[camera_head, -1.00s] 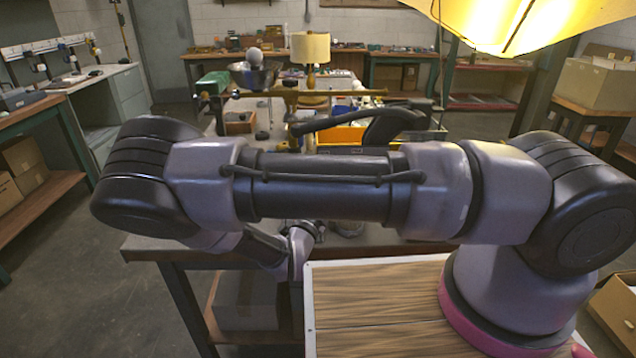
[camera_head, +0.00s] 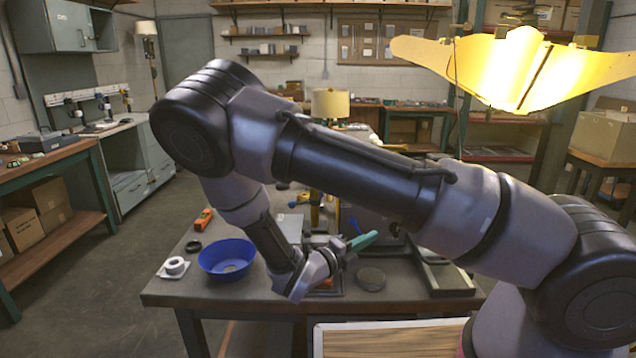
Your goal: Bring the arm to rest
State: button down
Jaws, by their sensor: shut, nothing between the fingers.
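My arm crosses the view from the lower right, bends at a high elbow at the upper left and drops toward the workbench (camera_head: 215,288). My gripper (camera_head: 338,256) is at the arm's lower end, over the middle of the bench, small and partly hidden by the wrist. It is shut and holds nothing. A teal bar (camera_head: 362,241) shows right beside it; I cannot tell whether the two touch.
A blue bowl (camera_head: 226,258), a white ring-shaped part (camera_head: 175,267) and an orange tool (camera_head: 203,219) lie left of the wrist. A dark round disc (camera_head: 371,279) and a grey tray (camera_head: 440,272) lie right. A glowing yellow lampshade (camera_head: 505,68) hangs upper right.

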jog(key=s+d+r+n+g+y, duration=0.1)
jog(key=s+d+r+n+y, duration=0.2)
jog(key=r+n, duration=0.5)
jog(key=s+d+r+n+g+y, duration=0.1)
jog(key=s+d+r+n+y, duration=0.3)
jog(key=r, duration=1.1)
jog(key=s+d+r+n+g+y, duration=0.1)
jog(key=s+d+r+n+y, duration=0.3)
jog(key=s+r+n+y, duration=0.3)
notch_tip(320, 180, up, 5)
jog(key=n+y, duration=0.2)
jog(key=n, duration=0.4)
jog(key=shift+r+g, duration=0.2)
jog(key=shift+g, duration=0.2)
